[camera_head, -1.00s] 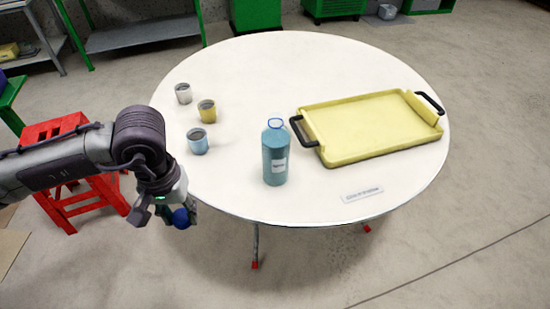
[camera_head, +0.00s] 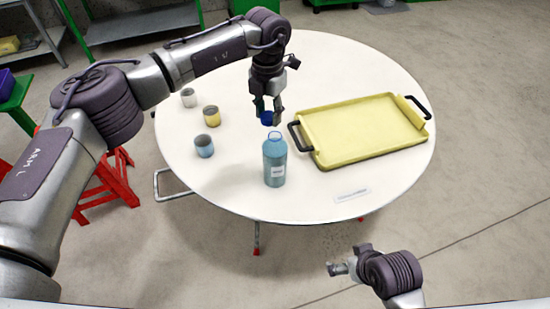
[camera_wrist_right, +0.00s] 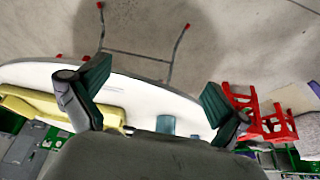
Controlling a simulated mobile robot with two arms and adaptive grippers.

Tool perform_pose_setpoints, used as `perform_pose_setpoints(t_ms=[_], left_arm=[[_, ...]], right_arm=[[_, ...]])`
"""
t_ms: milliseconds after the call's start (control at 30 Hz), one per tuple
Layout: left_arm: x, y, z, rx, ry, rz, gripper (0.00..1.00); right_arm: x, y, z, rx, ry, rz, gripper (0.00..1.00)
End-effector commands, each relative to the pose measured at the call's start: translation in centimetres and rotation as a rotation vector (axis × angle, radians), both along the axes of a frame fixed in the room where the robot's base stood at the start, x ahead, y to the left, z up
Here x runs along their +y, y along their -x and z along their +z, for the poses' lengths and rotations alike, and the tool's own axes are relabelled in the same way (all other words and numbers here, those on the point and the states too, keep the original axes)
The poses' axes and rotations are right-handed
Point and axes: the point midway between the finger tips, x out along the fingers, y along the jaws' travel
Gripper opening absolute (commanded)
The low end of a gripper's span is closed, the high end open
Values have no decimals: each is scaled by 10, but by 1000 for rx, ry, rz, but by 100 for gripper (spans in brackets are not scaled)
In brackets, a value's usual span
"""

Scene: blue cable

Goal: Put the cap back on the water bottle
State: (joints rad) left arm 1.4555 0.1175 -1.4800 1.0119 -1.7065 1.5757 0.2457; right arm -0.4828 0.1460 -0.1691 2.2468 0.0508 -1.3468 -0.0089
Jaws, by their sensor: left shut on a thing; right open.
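The water bottle (camera_head: 275,163) stands upright on the round white table, teal with a white label and an uncapped blue-rimmed neck. The blue cap (camera_head: 267,118) is between the fingertips of my left gripper (camera_head: 268,108). That gripper points down, shut on the cap, and holds it above and slightly left of the bottle's mouth in the head view; the exact gap is unclear. My right gripper (camera_head: 335,269) is off the table's front edge. In the right wrist view its fingers (camera_wrist_right: 150,100) are spread and empty. The bottle shows there partly (camera_wrist_right: 166,125).
A yellow tray (camera_head: 365,158) with black handles is right of the bottle. White (camera_head: 189,97), yellow (camera_head: 211,116) and light blue (camera_head: 204,145) cups stand on the left. A small label card (camera_head: 352,195) lies near the front edge. A red stool (camera_head: 115,180) is beside the table.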

Motion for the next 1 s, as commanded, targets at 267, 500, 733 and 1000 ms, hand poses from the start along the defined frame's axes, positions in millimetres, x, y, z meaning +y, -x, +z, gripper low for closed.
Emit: perform_pose_setpoints(t_ms=[267, 500, 733, 1000], left_arm=[[-15, -12, 16, -2, -1, 230, 26], [-16, -13, 17, -1, -1, 256, 26], [-16, -12, 17, -1, -1, 254, 26], [-16, -12, 17, -1, -1, 253, 26]], right_arm=[[64, -96, 67, -323, -146, 204, 100], [109, -184, 100, -605, -279, 344, 100], [117, -214, 115, -709, -328, 373, 100], [118, -214, 115, -712, -330, 372, 100]])
